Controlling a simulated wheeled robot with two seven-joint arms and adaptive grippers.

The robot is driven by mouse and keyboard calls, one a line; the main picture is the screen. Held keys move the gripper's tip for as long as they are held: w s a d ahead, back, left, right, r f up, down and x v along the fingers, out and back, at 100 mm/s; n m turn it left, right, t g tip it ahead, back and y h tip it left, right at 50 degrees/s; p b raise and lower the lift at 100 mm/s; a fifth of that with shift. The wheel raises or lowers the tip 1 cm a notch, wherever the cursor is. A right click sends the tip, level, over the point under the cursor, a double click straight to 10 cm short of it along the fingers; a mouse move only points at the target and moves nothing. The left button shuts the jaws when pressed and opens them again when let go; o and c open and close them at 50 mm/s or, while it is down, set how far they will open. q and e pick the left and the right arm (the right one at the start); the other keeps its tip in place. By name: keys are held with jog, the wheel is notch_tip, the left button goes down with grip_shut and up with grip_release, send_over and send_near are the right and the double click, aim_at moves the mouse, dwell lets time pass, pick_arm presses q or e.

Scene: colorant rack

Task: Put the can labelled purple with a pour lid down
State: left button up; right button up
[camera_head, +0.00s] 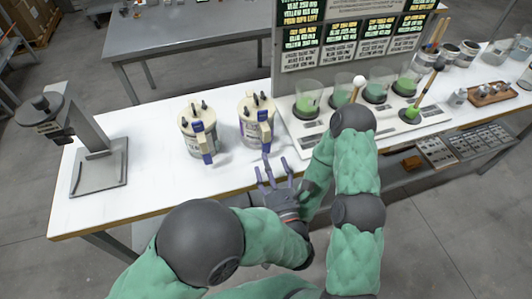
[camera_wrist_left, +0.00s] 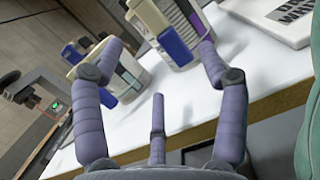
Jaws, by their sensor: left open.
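Two white cans with pour lids and blue-purple handles stand upright on the white table: a left can (camera_head: 190,130) and a right can (camera_head: 248,122). My left gripper (camera_head: 271,166) is open and empty at the table's front edge, just in front of the right can. In the left wrist view its spread fingers (camera_wrist_left: 160,48) have the two cans beyond them, one (camera_wrist_left: 133,72) partly behind a finger and the other (camera_wrist_left: 185,15) near the top. My right gripper cannot be made out.
A grey stand device (camera_head: 98,165) is at the table's left. A rack panel (camera_head: 350,40) with several cups of green colorant (camera_head: 308,103) stands to the right of the cans. The white tabletop (camera_head: 155,150) between the stand and the left can is clear.

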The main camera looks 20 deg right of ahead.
pick_arm(q)
jog(key=shift+s+f, duration=0.2)
jog(key=shift+s, duration=0.95)
